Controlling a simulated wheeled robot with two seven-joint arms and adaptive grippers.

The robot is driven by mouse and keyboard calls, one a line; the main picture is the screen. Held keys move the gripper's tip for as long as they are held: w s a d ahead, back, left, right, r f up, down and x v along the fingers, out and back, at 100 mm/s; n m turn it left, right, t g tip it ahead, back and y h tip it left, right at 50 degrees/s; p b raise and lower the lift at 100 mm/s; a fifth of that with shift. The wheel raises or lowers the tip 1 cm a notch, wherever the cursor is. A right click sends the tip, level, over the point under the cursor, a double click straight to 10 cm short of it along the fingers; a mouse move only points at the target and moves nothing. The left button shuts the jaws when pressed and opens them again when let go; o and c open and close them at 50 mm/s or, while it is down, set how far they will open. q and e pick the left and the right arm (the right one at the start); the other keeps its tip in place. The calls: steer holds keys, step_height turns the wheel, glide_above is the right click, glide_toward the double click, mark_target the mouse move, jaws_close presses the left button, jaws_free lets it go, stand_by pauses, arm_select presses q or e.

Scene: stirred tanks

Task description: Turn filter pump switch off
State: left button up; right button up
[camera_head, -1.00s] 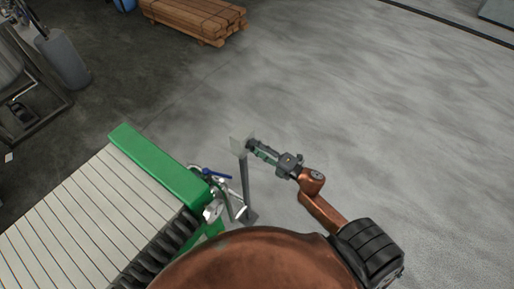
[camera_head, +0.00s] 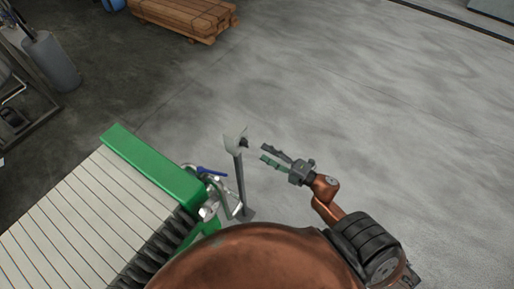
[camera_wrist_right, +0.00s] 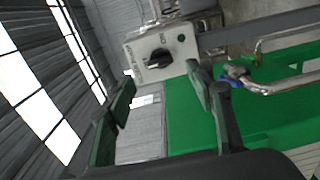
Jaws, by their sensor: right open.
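The filter pump switch is a pale grey box (camera_head: 233,141) on a thin upright post, with a black knob (camera_head: 244,143) on its right side in the head view. My right gripper (camera_head: 264,153) is open and empty, a short gap to the right of the knob. Its two fingers also show in the right wrist view (camera_wrist_right: 160,75), apart, with the knob beyond and between them. My left gripper is out of view.
A green-framed filter press (camera_head: 150,165) with pale plates stands left of the post. Pipework with a blue valve handle (camera_head: 212,171) is close to the post. Stacked timber (camera_head: 185,15) lies far back. The floor to the right is clear.

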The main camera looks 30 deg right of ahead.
steer(key=v, duration=0.3)
steer(key=shift+s+d, duration=0.2)
steer(key=shift+s, duration=0.15)
